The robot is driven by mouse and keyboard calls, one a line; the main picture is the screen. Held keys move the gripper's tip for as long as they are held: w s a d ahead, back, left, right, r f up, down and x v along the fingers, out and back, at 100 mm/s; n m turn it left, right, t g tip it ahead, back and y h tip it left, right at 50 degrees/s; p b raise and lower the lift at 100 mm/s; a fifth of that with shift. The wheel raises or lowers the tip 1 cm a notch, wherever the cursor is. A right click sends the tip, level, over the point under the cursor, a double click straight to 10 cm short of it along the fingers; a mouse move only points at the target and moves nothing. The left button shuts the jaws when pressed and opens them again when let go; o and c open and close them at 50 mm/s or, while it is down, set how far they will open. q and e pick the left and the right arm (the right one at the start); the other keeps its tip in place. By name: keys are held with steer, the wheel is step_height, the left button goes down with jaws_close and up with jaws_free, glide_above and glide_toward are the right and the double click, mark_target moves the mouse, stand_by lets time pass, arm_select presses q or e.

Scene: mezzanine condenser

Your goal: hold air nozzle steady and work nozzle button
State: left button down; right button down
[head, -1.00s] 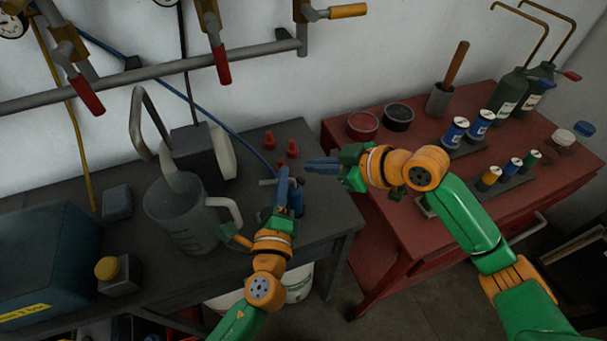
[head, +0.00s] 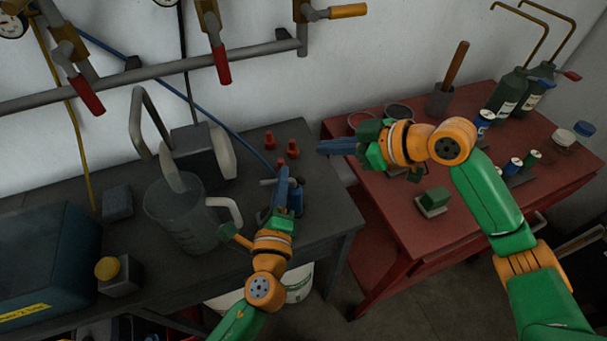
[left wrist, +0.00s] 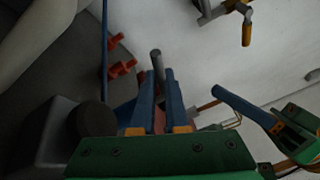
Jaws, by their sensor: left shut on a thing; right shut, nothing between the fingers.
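The air nozzle (head: 296,198) has a blue body and a grey tube, and is on the dark bench near its right end. My left gripper (head: 279,182) is shut on it and partly hides it. In the left wrist view the nozzle's grey tube (left wrist: 157,62) shows beyond the blue fingers. The nozzle button cannot be made out. My right gripper (head: 323,147) is shut and empty, up and to the right of the nozzle and apart from it. Its blue fingers point left. It also shows at the right of the left wrist view (left wrist: 222,92).
Red cones (head: 293,149) stand behind the nozzle. A clear jug (head: 180,218) stands left of my left gripper. A blue hose (head: 225,125) runs down from the wall pipe. The red table (head: 400,225) at right holds cans, bottles and a green-topped block (head: 434,200).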

stand_by(0.4)
arm_select(q)
steer(key=c, duration=0.8)
jaws_free()
steer(key=shift+c, duration=0.2)
